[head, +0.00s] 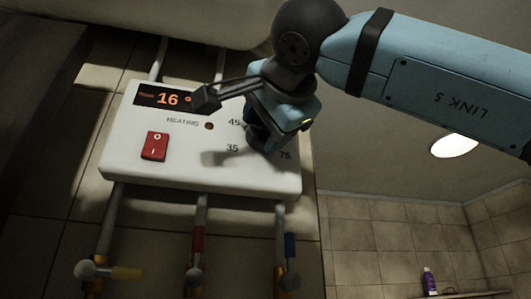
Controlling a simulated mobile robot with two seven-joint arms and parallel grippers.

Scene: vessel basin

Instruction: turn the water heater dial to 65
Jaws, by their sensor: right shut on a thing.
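The white water heater control box (200,176) hangs on the tiled wall at the left of the head view. Its display (166,99) reads 16 in orange. The marks 45, 35 and 75 show around the dial on the right half of the box. My right gripper (265,132) comes in from the upper right and is shut on the dial. The gripper covers the dial and the other marks, so I cannot tell where the dial points. My left gripper is out of view.
A red rocker switch (154,146) and a small dark red lamp (209,126) labelled HEATING are on the box's face. Pipes with coloured valves (197,246) run below it. A purple bottle (429,281) stands on a shelf at lower right.

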